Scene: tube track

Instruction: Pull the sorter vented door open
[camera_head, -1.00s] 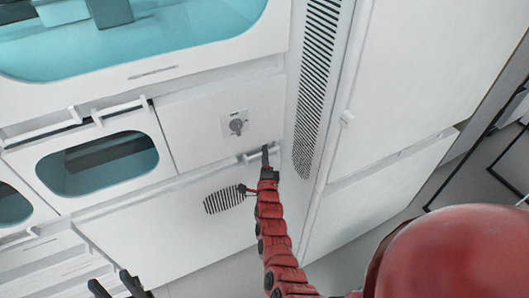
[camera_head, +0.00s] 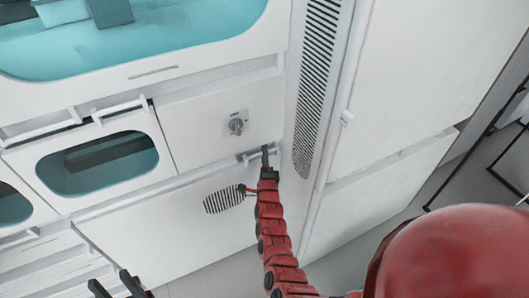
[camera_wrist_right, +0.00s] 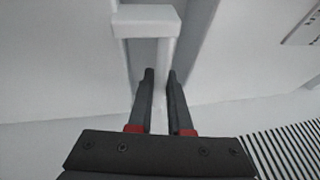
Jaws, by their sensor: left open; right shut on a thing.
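The sorter vented door (camera_head: 150,225) is a white panel low on the machine, with a black striped vent in it. It looks closed. A white bar handle (camera_head: 248,158) sits near its upper right corner. My right gripper (camera_head: 266,157) is at this handle and shut on it, partly hiding it. In the right wrist view its dark fingers (camera_wrist_right: 161,78) stand on both sides of the white handle bar (camera_wrist_right: 147,22). The striped vent (camera_wrist_right: 285,150) shows there at the lower right. My left gripper (camera_head: 115,284) is open and empty at the bottom left edge.
A panel with a grey rotary knob (camera_head: 236,126) is above the handle. A tall cabinet (camera_head: 385,110) stands close on the right, with a slotted strip (camera_head: 316,75) beside it. Teal-windowed doors (camera_head: 97,163) are at the left. Floor (camera_head: 205,277) shows below.

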